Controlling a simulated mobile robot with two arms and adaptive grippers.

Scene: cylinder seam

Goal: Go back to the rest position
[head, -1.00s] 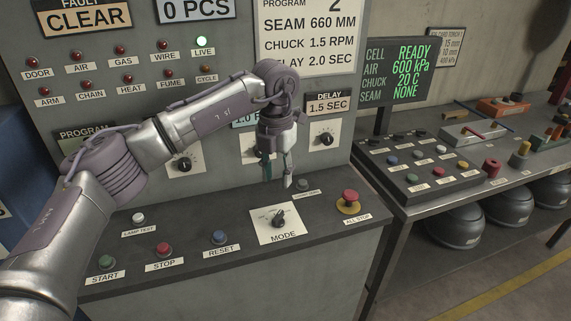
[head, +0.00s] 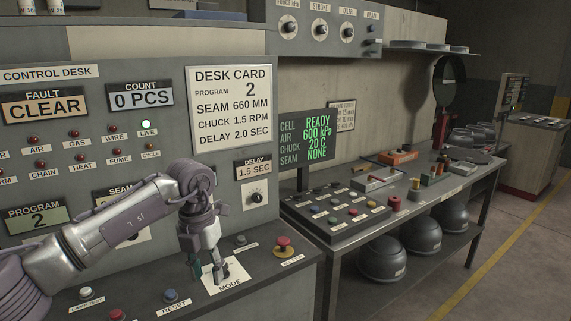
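My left gripper (head: 204,272) hangs fingers-down in front of the control desk (head: 290,258), low in the head view. Its two fingers are apart with nothing between them. In the picture it overlaps the white MODE plate (head: 235,284) and hides part of its knob; I cannot tell how far above the desk the fingertips are. My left arm comes in from the lower left and bends down at the wrist. My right gripper is not in view.
The delay knob (head: 256,197) is on the upright panel. A side bench with a button box (head: 335,213) stands to the right, beside open floor.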

